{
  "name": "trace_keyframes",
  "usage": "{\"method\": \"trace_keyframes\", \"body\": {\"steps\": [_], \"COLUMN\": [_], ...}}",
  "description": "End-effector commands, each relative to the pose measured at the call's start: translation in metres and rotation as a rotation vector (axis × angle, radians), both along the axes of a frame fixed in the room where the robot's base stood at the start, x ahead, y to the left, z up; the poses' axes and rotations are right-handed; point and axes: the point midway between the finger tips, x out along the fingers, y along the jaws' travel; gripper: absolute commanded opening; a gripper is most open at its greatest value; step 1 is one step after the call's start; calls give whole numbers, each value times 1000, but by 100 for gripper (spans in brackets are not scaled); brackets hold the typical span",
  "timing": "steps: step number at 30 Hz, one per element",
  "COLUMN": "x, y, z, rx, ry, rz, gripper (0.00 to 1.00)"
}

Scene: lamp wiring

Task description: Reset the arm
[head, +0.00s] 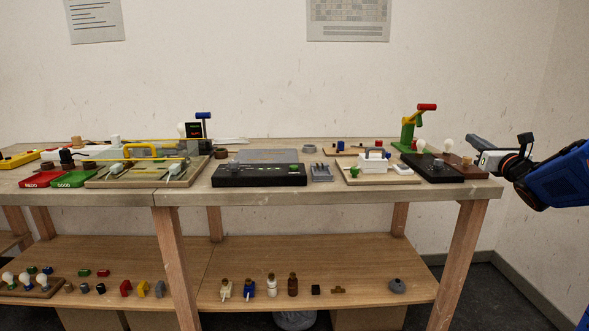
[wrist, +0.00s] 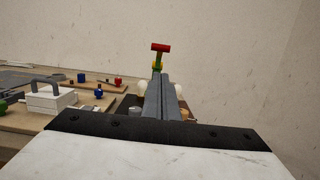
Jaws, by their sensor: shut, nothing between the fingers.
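My gripper (head: 473,141) is at the right end of the workbench (head: 330,197) in the head view, just above the bench top. My blue arm reaches in from the right edge. In the wrist view my gripper (wrist: 165,90) shows its grey fingers pressed together with nothing between them. Behind the fingers are a green stand with a red-topped handle (wrist: 160,48) and pale bulbs, partly hidden by the fingers. The same green stand with the red handle (head: 408,131) is left of my gripper in the head view.
A dark board with white bulbs (head: 434,172) lies left of and below my gripper. A white box with a handle (head: 374,162) stands on a wooden tray further left. Fixtures crowd the bench's left half. A lower shelf (head: 330,260) holds small parts.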

Motion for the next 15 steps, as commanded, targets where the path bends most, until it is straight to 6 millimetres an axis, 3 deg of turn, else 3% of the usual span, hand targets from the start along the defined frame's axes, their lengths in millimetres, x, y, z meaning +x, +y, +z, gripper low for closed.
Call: {"method": "trace_keyframes", "body": {"steps": [15], "x": [-17], "y": [18], "z": [-5], "rx": [309], "ry": [71], "rz": [-70], "gripper": [0]}}
